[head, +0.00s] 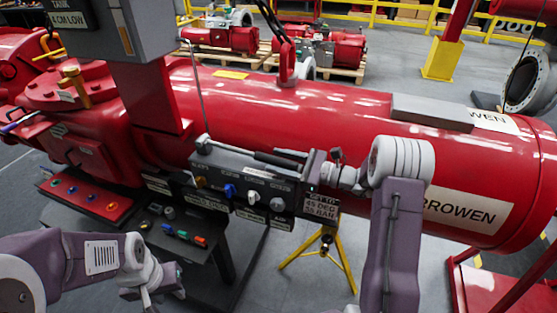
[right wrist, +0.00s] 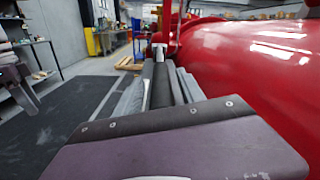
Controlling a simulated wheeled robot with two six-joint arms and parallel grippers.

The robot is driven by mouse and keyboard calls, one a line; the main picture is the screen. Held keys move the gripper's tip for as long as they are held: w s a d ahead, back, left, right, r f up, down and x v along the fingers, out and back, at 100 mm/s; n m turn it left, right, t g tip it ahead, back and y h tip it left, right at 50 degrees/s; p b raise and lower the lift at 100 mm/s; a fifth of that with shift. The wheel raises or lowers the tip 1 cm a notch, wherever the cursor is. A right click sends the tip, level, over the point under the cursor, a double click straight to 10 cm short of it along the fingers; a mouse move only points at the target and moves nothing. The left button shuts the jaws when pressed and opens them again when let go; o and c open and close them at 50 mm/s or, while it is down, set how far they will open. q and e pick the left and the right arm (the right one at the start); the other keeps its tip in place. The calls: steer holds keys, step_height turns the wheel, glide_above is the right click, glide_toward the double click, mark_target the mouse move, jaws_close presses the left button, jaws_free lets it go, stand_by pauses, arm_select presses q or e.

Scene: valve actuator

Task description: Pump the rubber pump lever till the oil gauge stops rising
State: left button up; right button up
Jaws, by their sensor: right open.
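The pump lever (head: 275,160) has a black rubber grip on a silver rod and lies along the top of the grey valve block, in front of the red cylinder. My right gripper (head: 302,158) reaches in from the right at the grip's near end. Its jaws are open, and in the right wrist view the dark grip (right wrist: 160,88) appears to run between the fingers; contact is unclear. My left gripper (head: 150,295) hangs low at the lower left, away from the lever; its jaws are unclear. I cannot make out an oil gauge reading.
The valve block (head: 243,187) carries coloured knobs and labels. A red panel with buttons (head: 85,197) and a dark stand (head: 180,240) lie left of it. A grey box with a sign (head: 130,28) rises behind. A yellow tripod (head: 325,245) stands below; floor is clear around it.

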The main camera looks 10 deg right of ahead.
steer(key=shift+w+f, duration=0.1)
steer(key=shift+w, duration=0.1)
steer(key=shift+a, duration=0.1)
steer(key=c, duration=1)
jaws_close()
